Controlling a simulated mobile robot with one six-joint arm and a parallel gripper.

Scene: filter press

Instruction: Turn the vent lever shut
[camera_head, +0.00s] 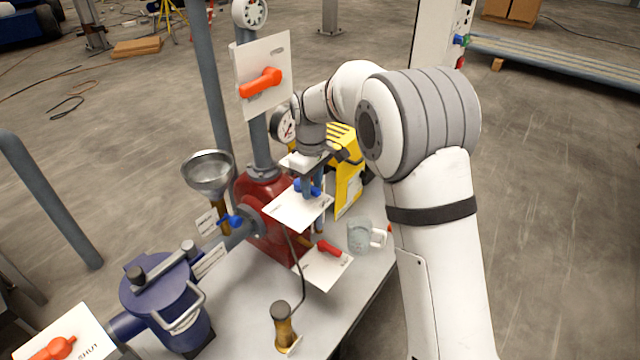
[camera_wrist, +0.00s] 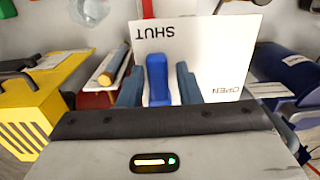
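A blue lever (camera_wrist: 157,78) stands in front of a white plate (camera_wrist: 222,45) marked SHUT and OPEN, upside down in the wrist view. The lever points towards my gripper's palm, below the word SHUT; OPEN is to the right. My gripper (camera_wrist: 158,85) has one finger on each side of the lever, with a narrow gap showing on both sides. No name showing on the plate is legible as vent.
An orange lever (camera_head: 261,83) on a plate is above left, a red lever (camera_head: 328,248) below, and a glass mug (camera_head: 361,236) to the right. A yellow box (camera_head: 347,186) stands close behind. A funnel (camera_head: 209,171) and blue vessel (camera_head: 165,306) are left.

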